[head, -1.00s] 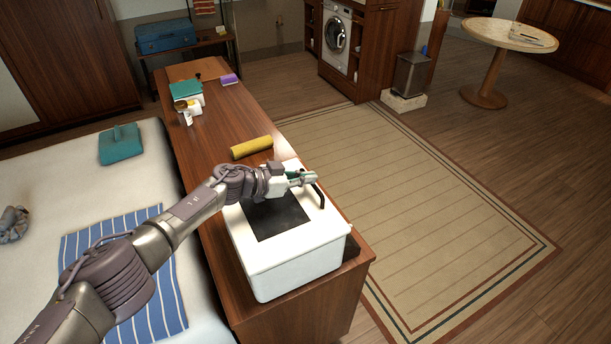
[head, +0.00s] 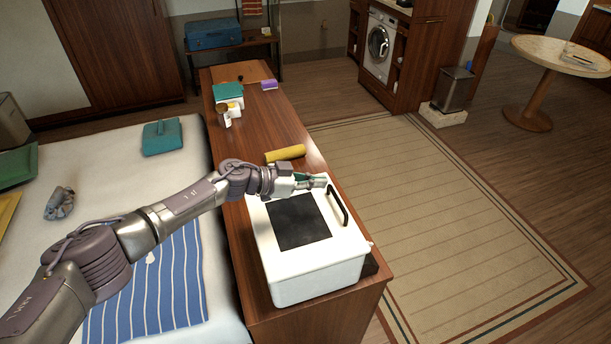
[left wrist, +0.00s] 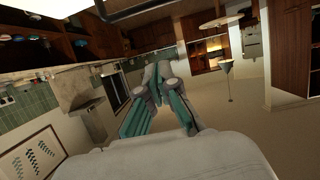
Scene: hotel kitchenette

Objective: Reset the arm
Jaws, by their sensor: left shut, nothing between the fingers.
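My left arm comes in from the left in the head view, over the bed and the wooden counter. My left gripper (head: 318,181) is shut and empty, just above the far part of a white box-shaped appliance (head: 315,272) with a black panel and a dark handle (head: 338,205). The left gripper (left wrist: 160,118) also shows in the left wrist view, with its teal-padded fingers. I cannot tell from the head view whether it touches the appliance. My right gripper is in neither view.
A yellow roll (head: 285,154) lies on the wooden counter (head: 265,130) behind the appliance. Teal and white boxes (head: 228,95) and a purple item (head: 269,85) stand farther back. A bed (head: 110,185) with a striped cloth (head: 165,285) is at left. The rug (head: 420,190) at right is clear.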

